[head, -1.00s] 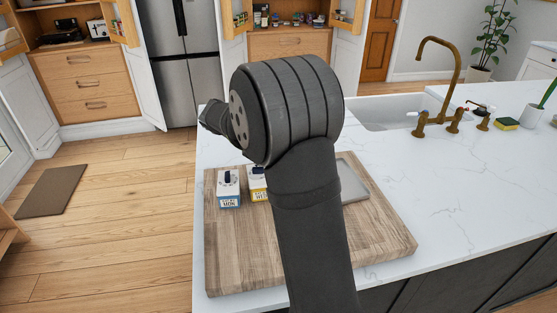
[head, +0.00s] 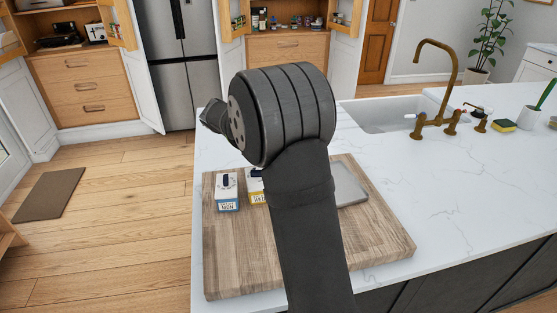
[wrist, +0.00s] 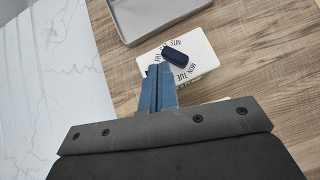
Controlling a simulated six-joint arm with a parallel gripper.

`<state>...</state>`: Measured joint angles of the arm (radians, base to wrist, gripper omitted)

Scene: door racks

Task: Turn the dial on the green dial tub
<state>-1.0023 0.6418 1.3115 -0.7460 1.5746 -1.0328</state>
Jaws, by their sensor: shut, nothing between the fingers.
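In the wrist view a white dial tub (wrist: 203,50) stands on the wooden board. Its top has day names printed on it and a dark blue dial knob (wrist: 174,53). A faint green tint shows along its side, so it looks like the green dial tub. My gripper (wrist: 157,72) is shut and empty, its blue fingertips at the tub's near left edge, just beside the knob. I cannot tell whether they touch it. In the head view my arm hides this tub and my fingers.
A blue-labelled dial tub (head: 227,191) and a partly hidden yellow-labelled tub (head: 256,186) stand on the wooden board (head: 238,262). A grey tray (head: 349,184) lies at the board's right, and its rim shows in the wrist view (wrist: 131,40). The white counter (head: 440,190) is clear around the board.

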